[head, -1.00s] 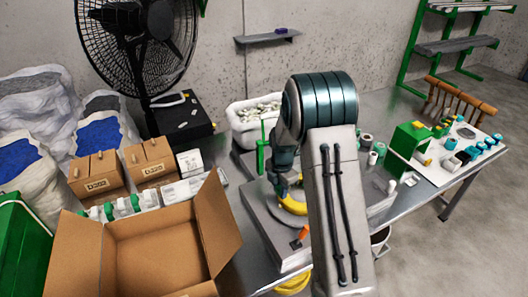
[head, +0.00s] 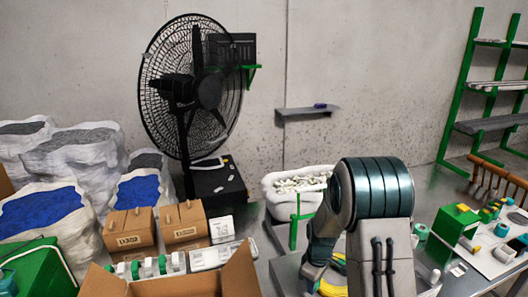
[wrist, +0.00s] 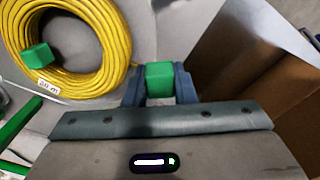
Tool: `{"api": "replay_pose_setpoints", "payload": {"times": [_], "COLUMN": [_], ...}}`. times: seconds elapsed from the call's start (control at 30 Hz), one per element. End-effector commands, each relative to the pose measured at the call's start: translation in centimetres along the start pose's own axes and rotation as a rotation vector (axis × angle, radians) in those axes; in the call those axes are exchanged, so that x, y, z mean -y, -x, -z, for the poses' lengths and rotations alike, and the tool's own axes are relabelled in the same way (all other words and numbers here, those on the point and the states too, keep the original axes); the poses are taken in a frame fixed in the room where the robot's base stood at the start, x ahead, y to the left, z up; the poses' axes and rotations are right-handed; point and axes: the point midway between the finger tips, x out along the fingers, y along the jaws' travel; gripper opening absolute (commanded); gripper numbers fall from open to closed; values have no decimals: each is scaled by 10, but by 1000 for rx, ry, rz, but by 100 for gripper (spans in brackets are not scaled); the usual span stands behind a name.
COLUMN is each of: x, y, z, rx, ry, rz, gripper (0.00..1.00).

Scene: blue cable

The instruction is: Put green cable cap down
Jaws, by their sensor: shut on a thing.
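My gripper (wrist: 159,86) is shut on a small green cable cap (wrist: 159,75), which sits between its two fingertips in the wrist view. A coil of yellow cable (wrist: 112,80) lies on a grey surface at the upper left of the wrist view, apart from my gripper. A second green block (wrist: 38,57) rests at the coil's left part, and a white tag (wrist: 46,86) is below it. In the head view my gripper (head: 314,274) is low in the picture, and the held cap is hidden. Part of the yellow cable (head: 335,287) shows beside it.
An open cardboard box (head: 240,275) stands left of my arm; its wall (wrist: 255,50) also shows at the right of the wrist view. A white tub (head: 290,185) stands behind. A green upright post (head: 295,222) is near the gripper. Small parts fill the table at right.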

Motion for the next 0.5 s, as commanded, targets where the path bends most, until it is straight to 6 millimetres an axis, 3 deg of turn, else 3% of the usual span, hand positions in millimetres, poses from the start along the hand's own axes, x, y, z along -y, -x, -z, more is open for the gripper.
{"api": "replay_pose_setpoints", "payload": {"times": [0.5], "x": [23], "y": [-6], "z": [-17], "rx": [0], "ry": [-742], "rz": [1], "gripper": [4]}}
